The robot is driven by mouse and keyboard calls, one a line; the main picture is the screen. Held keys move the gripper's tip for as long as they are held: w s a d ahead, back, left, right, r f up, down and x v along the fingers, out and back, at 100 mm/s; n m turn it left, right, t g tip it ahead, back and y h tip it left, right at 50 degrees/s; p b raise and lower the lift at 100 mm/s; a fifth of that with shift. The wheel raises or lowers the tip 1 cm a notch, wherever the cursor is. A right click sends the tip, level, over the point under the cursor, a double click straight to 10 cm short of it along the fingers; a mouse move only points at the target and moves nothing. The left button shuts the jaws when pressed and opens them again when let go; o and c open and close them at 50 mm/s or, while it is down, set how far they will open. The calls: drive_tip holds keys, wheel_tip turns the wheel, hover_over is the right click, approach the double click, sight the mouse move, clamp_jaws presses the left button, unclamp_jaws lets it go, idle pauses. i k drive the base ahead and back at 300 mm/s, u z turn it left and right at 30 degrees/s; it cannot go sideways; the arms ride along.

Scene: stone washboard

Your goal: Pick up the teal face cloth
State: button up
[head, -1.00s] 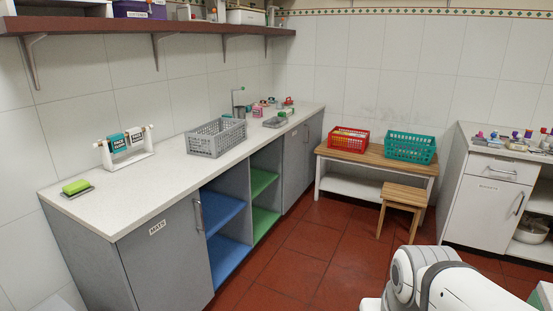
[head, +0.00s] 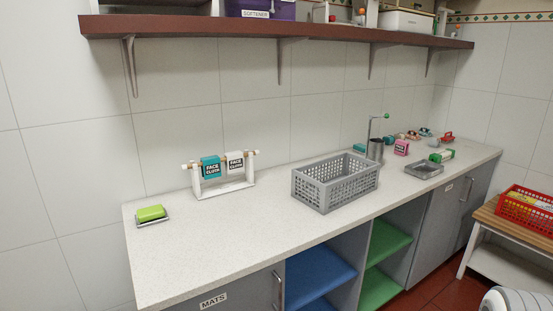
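The teal face cloth (head: 211,167) hangs over the rail of a small white stand (head: 224,190) on the left part of the counter. It carries a "FACE CLOTH" label. A white face cloth (head: 236,162) with the same kind of label hangs just to its right on the same rail. My gripper is not in view. Only a white rounded part of my arm shows at the bottom right corner.
A grey basket (head: 335,183) stands on the counter right of the stand. A green sponge on a dish (head: 152,214) lies to the left. A brown shelf (head: 270,32) runs above. Bare counter (head: 235,235) lies in front of the stand.

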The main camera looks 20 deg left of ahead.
sight(211, 168)
drive_tip(key=u, duration=0.7)
drive_tip(key=i, duration=1.75)
drive_tip(key=u, duration=0.9)
drive_tip(key=k, duration=0.65)
drive_tip(key=u, duration=0.25)
drive_tip(key=i, duration=0.75)
drive_tip(key=z, duration=0.1)
